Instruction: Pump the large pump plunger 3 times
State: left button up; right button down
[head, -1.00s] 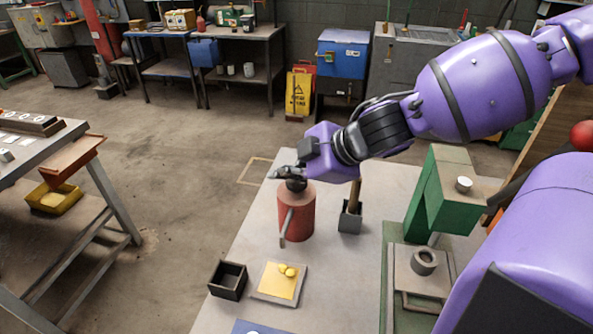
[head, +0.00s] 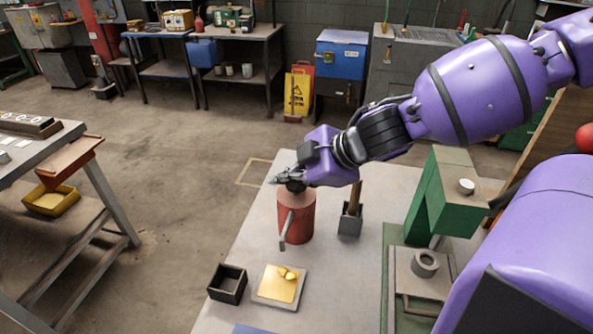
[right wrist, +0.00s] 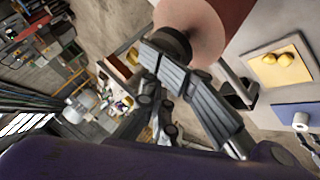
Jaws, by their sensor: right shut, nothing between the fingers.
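The large pump is a red cylinder (head: 297,218) with a grey spout on its front, standing on the pale workbench (head: 262,236). Its dark plunger knob (head: 294,187) is at the top, partly hidden by my gripper. My right gripper (head: 282,181) is shut and empty, its fingers lying over the knob. In the right wrist view the fingers (right wrist: 170,55) reach to the dark plunger knob (right wrist: 172,42) by the red cylinder (right wrist: 208,20). I cannot tell exactly how firmly they touch. My left gripper is not in view.
A small dark holder with a wooden handle (head: 350,222) stands right of the pump. A black open box (head: 227,283) and a tray with yellow pieces (head: 278,284) are in front. A green press (head: 432,200) stands further right.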

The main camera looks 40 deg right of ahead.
aim_at(295, 183)
jog(key=shift+d+f, duration=0.15)
jog(key=shift+f, duration=0.15)
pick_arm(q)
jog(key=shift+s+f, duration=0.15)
pick_arm(e)
jog(key=shift+s+f, duration=0.15)
jog(key=shift+f, duration=0.25)
jog(key=shift+d, duration=0.1)
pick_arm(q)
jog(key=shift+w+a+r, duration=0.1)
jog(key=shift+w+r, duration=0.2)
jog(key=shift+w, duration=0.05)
pick_arm(e)
jog(key=shift+d+r, duration=0.1)
jog(key=shift+r, duration=0.25)
jog(key=r, duration=0.1)
jog(key=r+p, duration=0.1)
jog(key=r, duration=0.3)
jog(key=shift+d+p, duration=0.3)
jog(key=shift+p, duration=0.05)
jog(key=shift+a+r, duration=0.25)
jog(key=shift+r, duration=0.3)
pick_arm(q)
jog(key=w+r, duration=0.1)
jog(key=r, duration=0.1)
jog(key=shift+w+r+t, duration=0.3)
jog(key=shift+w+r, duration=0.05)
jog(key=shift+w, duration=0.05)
pick_arm(e)
jog(key=shift+a, duration=0.1)
